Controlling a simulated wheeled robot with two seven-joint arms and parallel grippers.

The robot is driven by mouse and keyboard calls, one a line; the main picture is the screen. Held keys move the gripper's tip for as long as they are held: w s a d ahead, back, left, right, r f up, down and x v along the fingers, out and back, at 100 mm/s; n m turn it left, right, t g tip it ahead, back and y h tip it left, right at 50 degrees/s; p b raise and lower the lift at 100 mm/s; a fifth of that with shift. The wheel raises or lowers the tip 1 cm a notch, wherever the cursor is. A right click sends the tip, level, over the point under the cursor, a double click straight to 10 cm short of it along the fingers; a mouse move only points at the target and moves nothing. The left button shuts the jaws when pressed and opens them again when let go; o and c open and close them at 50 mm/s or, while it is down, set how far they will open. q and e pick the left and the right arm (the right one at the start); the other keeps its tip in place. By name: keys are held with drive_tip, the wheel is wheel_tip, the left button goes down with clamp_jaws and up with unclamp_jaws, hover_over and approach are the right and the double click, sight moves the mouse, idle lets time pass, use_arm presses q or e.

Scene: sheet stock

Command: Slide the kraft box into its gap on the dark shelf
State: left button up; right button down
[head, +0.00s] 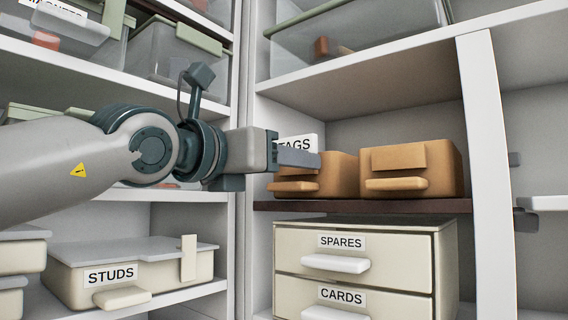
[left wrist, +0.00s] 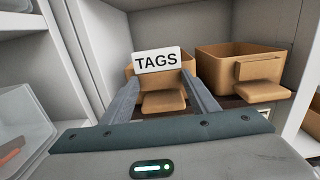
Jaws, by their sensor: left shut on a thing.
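The kraft box with a white TAGS label (head: 340,175) is on the dark shelf (head: 400,206), at the left of its bay. My left gripper (head: 300,157) is shut on it at the label end, partly hiding its front in the head view. In the left wrist view the fingers (left wrist: 160,95) lie on either side of the TAGS label (left wrist: 157,60) and the box's front pull (left wrist: 163,102). How deep the box sits is hard to tell. My right gripper is not in view.
A second kraft box (head: 412,168) without a label stands just to the right on the same shelf. A white upright (head: 487,170) bounds the bay at right. Cream drawers marked SPARES and CARDS (head: 365,265) are below. A clear bin (head: 350,45) is above.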

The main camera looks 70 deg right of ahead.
use_arm(q)
drive_tip(key=shift+w+a+f+b, duration=0.1)
drive_tip(key=shift+b, duration=0.25)
drive_tip(key=shift+a, duration=0.15)
drive_tip(key=o, duration=1.2)
